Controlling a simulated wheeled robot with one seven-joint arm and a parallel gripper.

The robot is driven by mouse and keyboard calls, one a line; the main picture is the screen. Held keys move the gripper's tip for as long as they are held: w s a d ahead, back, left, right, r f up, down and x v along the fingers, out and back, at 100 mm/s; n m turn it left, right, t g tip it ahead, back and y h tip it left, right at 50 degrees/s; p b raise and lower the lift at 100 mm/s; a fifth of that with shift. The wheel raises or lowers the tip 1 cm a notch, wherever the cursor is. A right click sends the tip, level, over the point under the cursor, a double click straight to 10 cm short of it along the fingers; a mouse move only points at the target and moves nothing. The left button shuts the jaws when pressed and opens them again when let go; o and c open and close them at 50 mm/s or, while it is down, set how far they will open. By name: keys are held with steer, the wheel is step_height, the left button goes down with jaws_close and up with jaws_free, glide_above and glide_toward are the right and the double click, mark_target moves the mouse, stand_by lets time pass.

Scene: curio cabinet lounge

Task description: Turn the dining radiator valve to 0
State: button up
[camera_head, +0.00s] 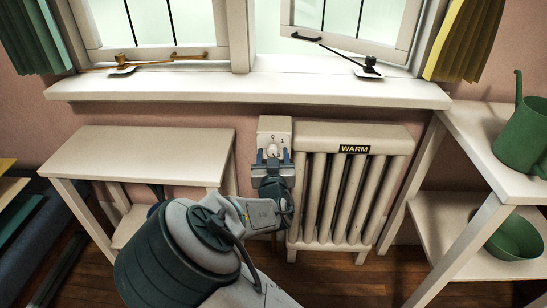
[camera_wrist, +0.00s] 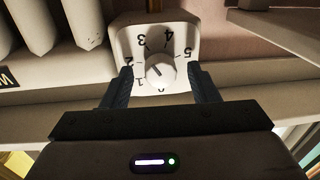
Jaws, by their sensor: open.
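The radiator valve (camera_head: 274,131) is a pale box with a round white knob and dial, at the left end of the radiator (camera_head: 352,137) marked WARM. In the wrist view the dial plate (camera_wrist: 135,32) shows 0 at the bottom and 1 to 5 around the knob (camera_wrist: 160,71). The knob's dark mark seems to point up-left, between 2 and 3. My gripper (camera_head: 272,157) is open in front of the valve. In the wrist view its fingers stand on both sides of the knob, with gaps visible.
A white side table (camera_head: 140,150) stands left of the valve. A white shelf (camera_head: 462,130) with a green watering can (camera_head: 522,140) and a green bowl (camera_head: 515,238) stands at right. The window sill (camera_head: 250,90) juts out above.

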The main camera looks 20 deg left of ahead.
steer(key=shift+w+a, duration=0.1)
steer(key=shift+w, duration=0.25)
steer(key=c, duration=1)
steer(key=shift+o, duration=0.2)
steer(key=shift+n, duration=0.3)
